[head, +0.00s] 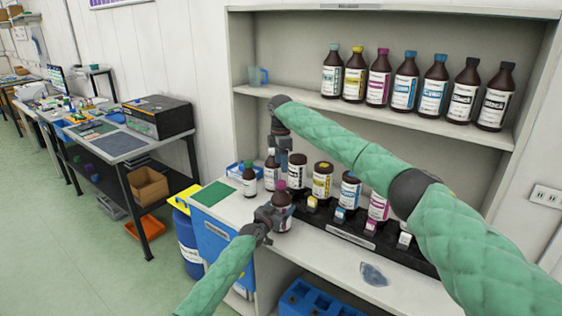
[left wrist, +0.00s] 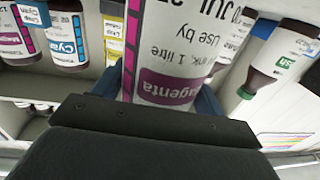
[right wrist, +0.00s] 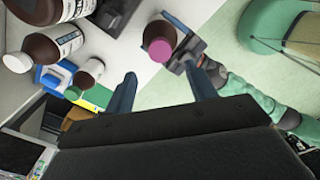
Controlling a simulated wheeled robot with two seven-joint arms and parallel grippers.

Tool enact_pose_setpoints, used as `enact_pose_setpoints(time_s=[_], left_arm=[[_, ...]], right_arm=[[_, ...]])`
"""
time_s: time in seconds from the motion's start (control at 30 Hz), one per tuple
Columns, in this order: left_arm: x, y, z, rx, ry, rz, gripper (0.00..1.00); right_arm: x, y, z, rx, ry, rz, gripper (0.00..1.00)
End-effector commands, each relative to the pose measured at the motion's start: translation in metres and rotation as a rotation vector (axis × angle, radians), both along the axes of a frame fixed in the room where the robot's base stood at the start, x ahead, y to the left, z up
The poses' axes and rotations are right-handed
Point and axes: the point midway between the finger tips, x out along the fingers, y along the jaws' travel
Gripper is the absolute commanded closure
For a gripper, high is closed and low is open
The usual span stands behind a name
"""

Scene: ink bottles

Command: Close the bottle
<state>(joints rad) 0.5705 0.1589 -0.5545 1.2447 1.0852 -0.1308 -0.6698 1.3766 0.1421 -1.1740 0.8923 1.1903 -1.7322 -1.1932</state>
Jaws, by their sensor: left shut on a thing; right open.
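A brown bottle (head: 283,212) with a white and magenta label stands at the counter's front edge. My left gripper (head: 270,215) is shut around its body; in the left wrist view its magenta label (left wrist: 175,85) fills the middle. A magenta cap (head: 281,186) sits on top of the bottle, and it also shows from above in the right wrist view (right wrist: 160,50). I cannot tell how tightly it sits. My right gripper (right wrist: 160,72) is open and empty, pointing down above the counter, with its fingers apart from the cap.
A black rack (head: 345,236) with several bottles and small coloured blocks runs along the counter. A green mat (head: 212,193) lies left. Several capped bottles (head: 405,82) line the shelf. A bluish translucent object (head: 373,274) lies at the front.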

Motion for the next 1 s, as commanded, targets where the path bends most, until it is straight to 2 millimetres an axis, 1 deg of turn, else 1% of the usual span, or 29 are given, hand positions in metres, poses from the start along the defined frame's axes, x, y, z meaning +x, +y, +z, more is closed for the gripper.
enact_pose_setpoints(time_s=[0.1, 0.3, 0.77, 0.87, 1.0], left_arm=[[0.000, 0.000, 0.000, 0.000, 0.001, -0.001, 0.92], [0.000, 0.000, -0.001, 0.000, 0.001, 0.000, 0.92], [0.000, 0.000, -0.001, 0.000, 0.001, 0.000, 0.92], [0.000, 0.000, -0.001, 0.001, 0.001, 0.000, 0.92], [0.000, 0.000, -0.001, 0.001, 0.001, 0.000, 0.92]], right_arm=[[0.000, 0.000, 0.000, 0.001, -0.001, 0.120, 0.44], [0.000, 0.000, 0.000, 0.002, -0.001, 0.231, 0.44], [0.000, 0.000, -0.002, 0.002, -0.001, 0.246, 0.44], [0.000, 0.000, -0.009, 0.002, -0.001, 0.246, 0.44], [0.000, 0.000, -0.026, 0.002, 0.000, 0.245, 0.44]])
